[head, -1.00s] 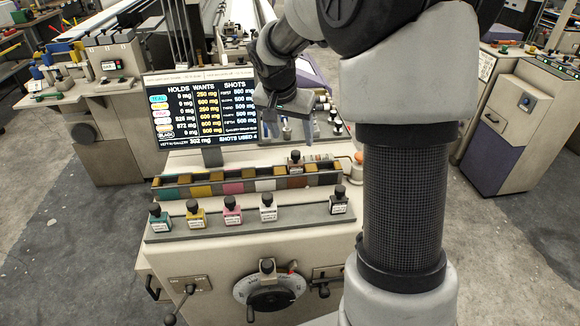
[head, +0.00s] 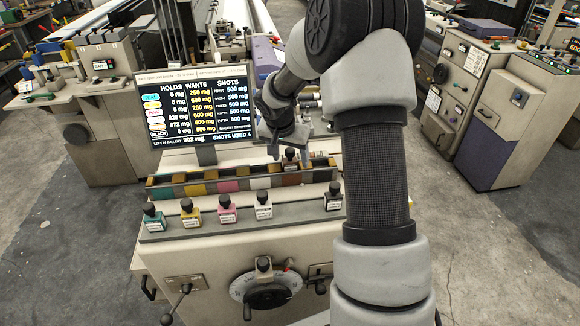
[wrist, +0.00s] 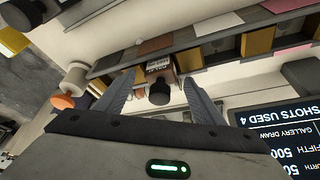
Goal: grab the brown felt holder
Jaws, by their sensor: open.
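A small bottle with a brown body, pale label and black cap (head: 290,158) stands in the brown section of the long divided rack (head: 170,191). I take it as the brown felt holder, though I cannot read its label. In the wrist view the brown bottle (wrist: 161,68) appears between my fingers, cap towards me. My gripper (head: 290,154) is open just above the bottle. In the wrist view my gripper (wrist: 159,77) has one finger on each side of it; I cannot tell whether either touches.
Several similar bottles stand on the front ledge (head: 245,224), including a white one (head: 263,206) and a black one (head: 333,197). A screen (head: 195,105) stands behind the rack, left of my gripper. An orange knob (wrist: 63,101) shows in the wrist view.

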